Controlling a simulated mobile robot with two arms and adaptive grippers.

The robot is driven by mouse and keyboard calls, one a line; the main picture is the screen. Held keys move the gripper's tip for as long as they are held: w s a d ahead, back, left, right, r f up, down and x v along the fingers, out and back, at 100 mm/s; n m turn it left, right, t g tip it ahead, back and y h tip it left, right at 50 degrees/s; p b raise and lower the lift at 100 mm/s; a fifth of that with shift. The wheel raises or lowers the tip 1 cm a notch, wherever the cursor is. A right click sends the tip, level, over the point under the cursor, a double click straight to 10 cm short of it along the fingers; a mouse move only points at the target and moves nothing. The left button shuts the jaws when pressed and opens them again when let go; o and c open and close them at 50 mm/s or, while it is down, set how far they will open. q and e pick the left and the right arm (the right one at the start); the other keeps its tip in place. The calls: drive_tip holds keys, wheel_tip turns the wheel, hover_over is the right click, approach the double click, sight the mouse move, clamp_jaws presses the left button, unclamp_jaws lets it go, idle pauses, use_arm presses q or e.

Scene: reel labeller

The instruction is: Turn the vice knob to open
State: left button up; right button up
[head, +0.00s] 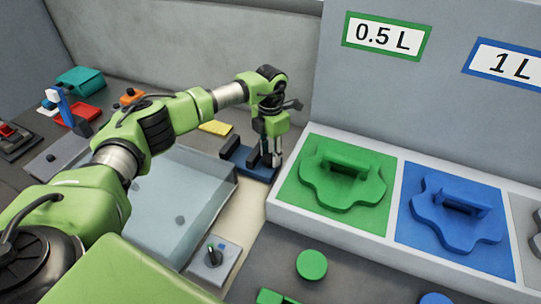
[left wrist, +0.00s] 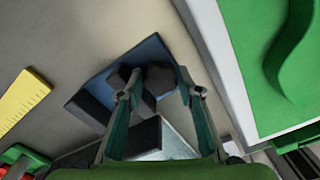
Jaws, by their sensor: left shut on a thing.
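The vice (head: 240,160) has a blue base and dark jaws, and stands beside the left end of the green and blue panel. My left gripper (head: 272,160) points down over the vice's right end. In the left wrist view the vice (left wrist: 95,100) lies below the fingers. Its dark vice knob (left wrist: 160,78) shows at the fingertips of the left gripper (left wrist: 158,93), which is shut on it. In the head view the fingers hide the knob. My right gripper is not in view.
A clear box (head: 170,205) stands left of the vice. A raised tray holds a green plate (head: 290,185) and a blue plate (head: 415,230) with handles close on the right. A yellow piece (head: 216,127) lies behind. A switch box (head: 213,258) is in front.

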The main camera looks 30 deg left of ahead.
sight(270, 157)
use_arm(q)
drive_tip(key=n, duration=0.3)
drive_tip(key=shift+f, duration=0.15)
drive_tip(key=shift+s+f, duration=0.1)
drive_tip(key=shift+f, duration=0.1)
idle(0.9)
drive_tip(key=o, duration=1.1)
drive_tip(key=shift+r, duration=0.15)
drive_tip(key=shift+a+r, duration=0.1)
drive_tip(key=shift+a, duration=0.1)
drive_tip(key=shift+r, duration=0.2)
drive_tip(key=shift+d+r, duration=0.2)
drive_tip(key=shift+r, duration=3.55)
